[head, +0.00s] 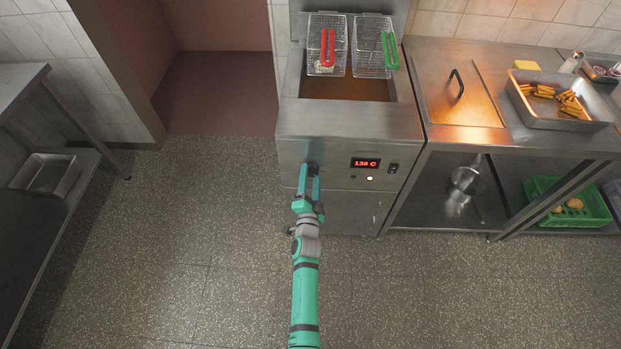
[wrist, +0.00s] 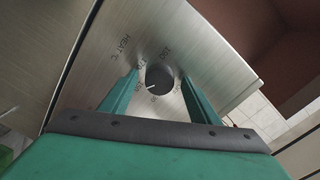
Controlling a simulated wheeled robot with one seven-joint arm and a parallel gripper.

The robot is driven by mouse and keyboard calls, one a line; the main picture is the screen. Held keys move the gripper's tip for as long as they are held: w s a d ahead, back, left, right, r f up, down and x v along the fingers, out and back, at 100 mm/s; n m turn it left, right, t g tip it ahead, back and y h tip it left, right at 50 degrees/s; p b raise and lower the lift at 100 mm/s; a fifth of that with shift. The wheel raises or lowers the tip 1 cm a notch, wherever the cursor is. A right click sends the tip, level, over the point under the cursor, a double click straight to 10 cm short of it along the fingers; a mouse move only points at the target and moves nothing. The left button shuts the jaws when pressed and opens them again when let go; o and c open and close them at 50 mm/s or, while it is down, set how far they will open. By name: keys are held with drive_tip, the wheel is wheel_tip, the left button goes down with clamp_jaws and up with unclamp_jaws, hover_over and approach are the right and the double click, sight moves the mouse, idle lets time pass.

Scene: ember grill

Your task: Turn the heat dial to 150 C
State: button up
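The heat dial (wrist: 159,80) is a dark round knob with a pale pointer line, on the fryer's steel front panel. "HEAT °C" and scale marks are printed around it. In the wrist view my gripper (wrist: 160,78) has its two green fingers on either side of the dial, with a small gap showing on each side. In the head view my gripper (head: 311,170) is at the left of the fryer's front panel (head: 330,148) and hides the dial. The red display (head: 365,163) seems to read 138 C; the last digit is hard to tell.
A rocker switch (head: 393,169) and a lit lamp (head: 369,178) are right of and below the display. Two fryer baskets, with red (head: 328,48) and green (head: 389,50) handles, hang above the oil. A steel counter (head: 440,135) adjoins on the right. The floor left is clear.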

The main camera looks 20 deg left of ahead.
drive_tip(key=shift+s, duration=0.1)
drive_tip(key=v, duration=1)
drive_tip(key=shift+s, duration=0.35)
drive_tip(key=shift+d, duration=0.1)
drive_tip(key=s+d+r+n+h, duration=0.1)
drive_tip(key=s+d+n, duration=0.1)
drive_tip(key=s+d, duration=0.5)
drive_tip(key=s+d+n+h, duration=0.2)
drive_tip(key=s+d, duration=0.2)
drive_tip(key=s, duration=0.7)
drive_tip(key=s+d+r+n+g+h, duration=0.1)
drive_tip(key=s+d+r+n, duration=0.1)
drive_tip(key=s+r, duration=0.4)
drive_tip(key=s+d+r+n+g+h, duration=0.1)
drive_tip(key=s+d+r+n, duration=0.1)
drive_tip(key=s+r, duration=0.4)
drive_tip(key=s+d, duration=0.1)
drive_tip(key=s, duration=0.3)
drive_tip(key=shift+d+r+n, duration=0.3)
drive_tip(key=shift+d+n, duration=0.1)
